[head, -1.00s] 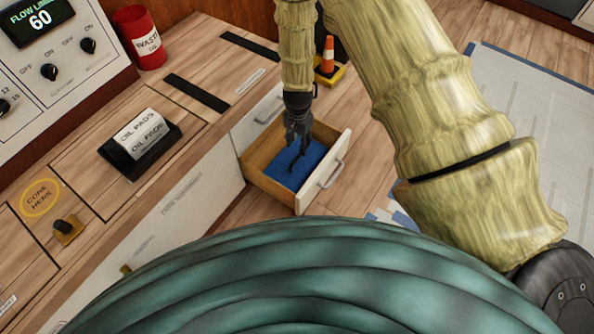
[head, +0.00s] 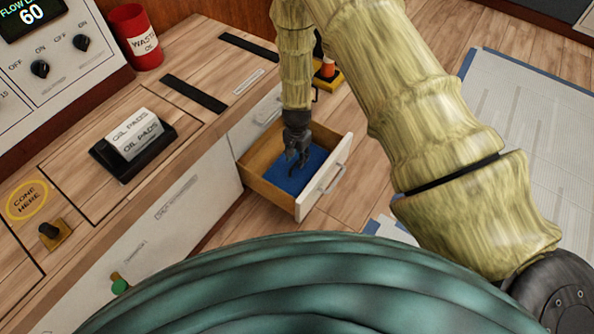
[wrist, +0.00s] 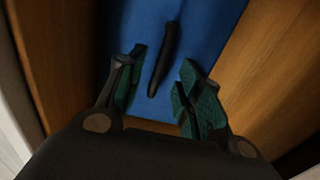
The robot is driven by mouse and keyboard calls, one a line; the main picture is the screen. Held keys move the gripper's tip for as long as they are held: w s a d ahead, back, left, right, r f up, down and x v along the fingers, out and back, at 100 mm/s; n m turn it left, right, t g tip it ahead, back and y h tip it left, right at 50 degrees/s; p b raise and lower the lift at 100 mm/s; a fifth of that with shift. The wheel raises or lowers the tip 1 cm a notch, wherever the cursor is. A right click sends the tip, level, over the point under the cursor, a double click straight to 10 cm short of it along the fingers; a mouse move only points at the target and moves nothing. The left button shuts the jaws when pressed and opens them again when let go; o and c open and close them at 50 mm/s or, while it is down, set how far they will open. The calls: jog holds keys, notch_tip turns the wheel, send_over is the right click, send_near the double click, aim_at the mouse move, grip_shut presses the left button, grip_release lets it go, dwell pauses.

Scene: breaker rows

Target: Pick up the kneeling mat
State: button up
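The kneeling mat appears to be the flat blue pad (head: 290,184) lying in the open drawer; it also fills the middle of the wrist view (wrist: 212,25). A slim black bar (wrist: 166,58), perhaps its handle, lies along the blue surface. My gripper (head: 297,164) points down into the drawer over the blue pad. In the wrist view my gripper (wrist: 163,68) is open, with one green-padded finger on each side of the bar and a gap to it. I cannot tell how far above the pad the fingertips are.
The wooden drawer (head: 262,184) has walls close around my gripper, with its white front (head: 325,190) at the right. The counter holds oil pads (head: 135,135) and a red waste can (head: 135,38). Wooden floor lies to the right.

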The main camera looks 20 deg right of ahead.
notch_tip(320, 180, down, 3)
jog(key=shift+f+b, duration=0.2)
jog(key=shift+b, duration=0.5)
grip_shut()
jog(key=shift+r, duration=0.1)
